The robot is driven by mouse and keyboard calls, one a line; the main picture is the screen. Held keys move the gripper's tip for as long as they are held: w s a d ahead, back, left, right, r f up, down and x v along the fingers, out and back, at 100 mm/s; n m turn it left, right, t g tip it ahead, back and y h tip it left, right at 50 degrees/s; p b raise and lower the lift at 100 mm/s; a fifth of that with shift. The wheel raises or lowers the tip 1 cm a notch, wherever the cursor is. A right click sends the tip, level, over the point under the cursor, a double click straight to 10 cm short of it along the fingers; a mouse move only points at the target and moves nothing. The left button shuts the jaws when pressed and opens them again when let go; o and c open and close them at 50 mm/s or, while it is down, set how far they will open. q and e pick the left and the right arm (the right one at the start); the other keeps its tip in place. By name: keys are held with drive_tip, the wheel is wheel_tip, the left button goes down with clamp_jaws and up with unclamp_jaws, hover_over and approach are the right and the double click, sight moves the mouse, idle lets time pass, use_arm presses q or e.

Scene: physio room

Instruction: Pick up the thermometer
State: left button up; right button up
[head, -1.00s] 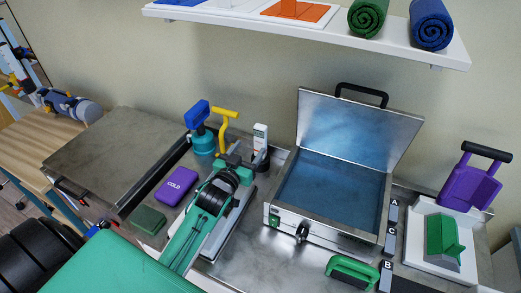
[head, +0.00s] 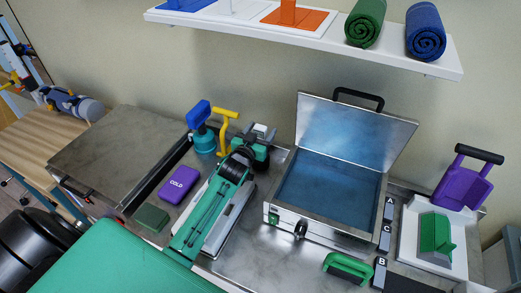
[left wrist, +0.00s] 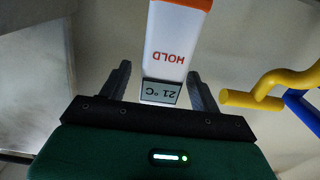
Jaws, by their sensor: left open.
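The thermometer (left wrist: 178,45) is white with an orange end, red HOLD lettering and a small grey display reading 21 °C. In the left wrist view it stands between the two dark fingers of my left gripper (left wrist: 160,88), with its display end closest to the palm. The fingers are apart, and a gap shows on the left side; contact on the right side is hard to judge. In the head view my left gripper (head: 262,132) is over the thermometer's place and mostly hides it. My right gripper is out of view.
The open metal case (head: 320,232) is close on the right. A purple COLD pack (head: 178,186) and a green block (head: 151,218) lie to the left. A shelf (head: 300,45) hangs above.

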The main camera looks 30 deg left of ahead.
use_arm(q)
drive_tip(key=shift+c, duration=0.2)
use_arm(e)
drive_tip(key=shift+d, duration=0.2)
use_arm(q)
clamp_jaws()
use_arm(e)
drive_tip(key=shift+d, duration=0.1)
use_arm(q)
drive_tip(key=shift+r, duration=0.1)
